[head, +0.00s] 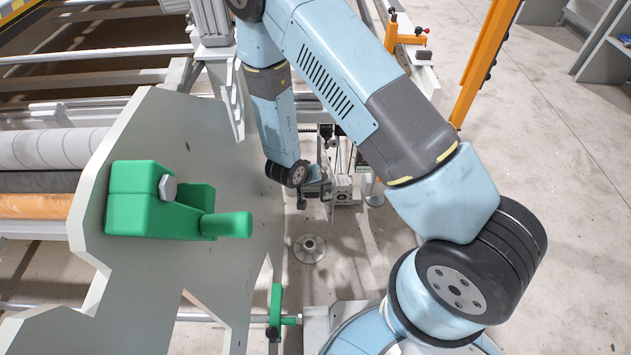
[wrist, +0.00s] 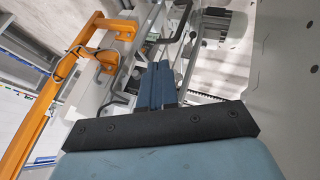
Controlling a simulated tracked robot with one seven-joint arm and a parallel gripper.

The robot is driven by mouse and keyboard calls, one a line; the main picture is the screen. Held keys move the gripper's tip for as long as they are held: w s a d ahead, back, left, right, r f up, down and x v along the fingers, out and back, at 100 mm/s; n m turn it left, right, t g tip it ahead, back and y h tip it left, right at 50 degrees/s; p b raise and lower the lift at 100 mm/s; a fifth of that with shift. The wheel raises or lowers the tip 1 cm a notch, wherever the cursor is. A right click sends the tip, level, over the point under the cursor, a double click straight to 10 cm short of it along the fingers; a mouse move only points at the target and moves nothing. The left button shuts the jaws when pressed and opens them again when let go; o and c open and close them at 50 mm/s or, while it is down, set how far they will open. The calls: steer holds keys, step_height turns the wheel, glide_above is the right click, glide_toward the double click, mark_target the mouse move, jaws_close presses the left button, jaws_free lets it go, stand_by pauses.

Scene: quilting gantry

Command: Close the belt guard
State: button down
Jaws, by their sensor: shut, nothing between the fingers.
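My gripper (wrist: 160,84) shows in the wrist view as two blue fingers lying together, with nothing between them. In the head view my gripper (head: 318,187) is small and partly hidden by my wrist, beside the metal drive mechanism (head: 343,187). In the wrist view a grey motor-like cylinder (wrist: 228,24) and a belt-like strip lie beyond the fingertips. A dark bent handle (wrist: 165,22) is just past the fingertips; I cannot tell whether they touch it. I cannot pick out the belt guard for certain or tell how far open it is.
A large grey side plate (head: 240,190) with a green handled block (head: 150,205) stands to the left. An orange post (head: 485,65) stands at the right, and an orange frame (wrist: 75,55) is left in the wrist view.

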steer(key=x, duration=0.9)
steer(key=shift+w, duration=0.1)
